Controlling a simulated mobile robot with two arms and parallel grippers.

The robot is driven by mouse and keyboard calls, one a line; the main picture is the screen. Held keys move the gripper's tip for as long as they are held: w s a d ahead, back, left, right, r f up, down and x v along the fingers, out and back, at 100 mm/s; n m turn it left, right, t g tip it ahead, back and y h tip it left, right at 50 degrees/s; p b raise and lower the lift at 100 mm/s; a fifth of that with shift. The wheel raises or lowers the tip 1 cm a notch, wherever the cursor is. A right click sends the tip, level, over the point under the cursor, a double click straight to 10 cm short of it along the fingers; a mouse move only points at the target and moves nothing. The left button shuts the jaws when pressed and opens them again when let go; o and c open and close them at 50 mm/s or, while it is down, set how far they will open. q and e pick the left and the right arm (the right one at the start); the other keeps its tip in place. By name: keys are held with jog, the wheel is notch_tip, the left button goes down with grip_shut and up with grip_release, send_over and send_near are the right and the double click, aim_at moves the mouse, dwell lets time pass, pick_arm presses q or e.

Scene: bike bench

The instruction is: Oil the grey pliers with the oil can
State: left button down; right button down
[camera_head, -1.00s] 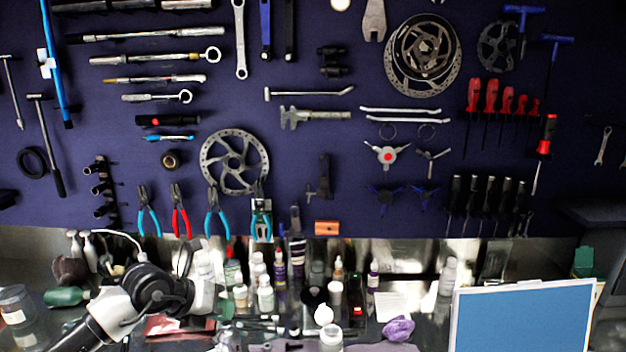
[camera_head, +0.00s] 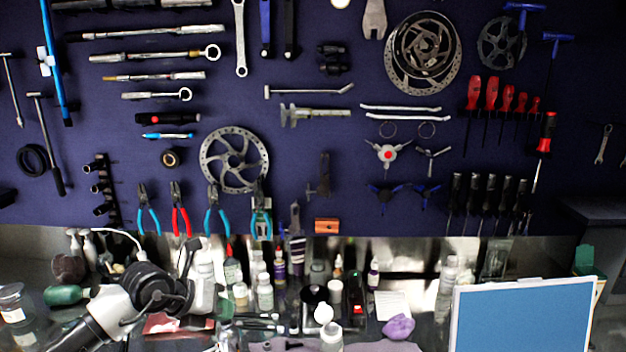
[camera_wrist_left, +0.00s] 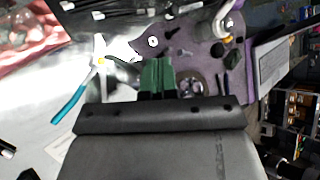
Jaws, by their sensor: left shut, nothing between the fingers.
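My left gripper is shut and empty in the left wrist view, its dark green fingers (camera_wrist_left: 158,75) together above the bench. Its arm (camera_head: 100,315) enters the head view from the lower left, where the fingertips are hard to make out. Pliers with a silver-grey head and teal handle (camera_wrist_left: 70,105) lie on the bench left of the fingers, apart from them. I cannot tell if they are the grey pliers. I cannot pick out the oil can for certain among the bottles and cans. My right gripper is not in view.
Several bottles (camera_head: 265,292) stand along the back of the bench. A purple lump (camera_head: 398,326) lies right of them. A blue panel with a white border (camera_head: 525,318) stands at the front right. Pliers with blue and red handles (camera_head: 181,218) hang on the tool wall.

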pick_arm(q)
jog(key=shift+r, duration=0.15)
jog(key=shift+r+p, duration=1.8)
jog(key=shift+r, duration=1.25)
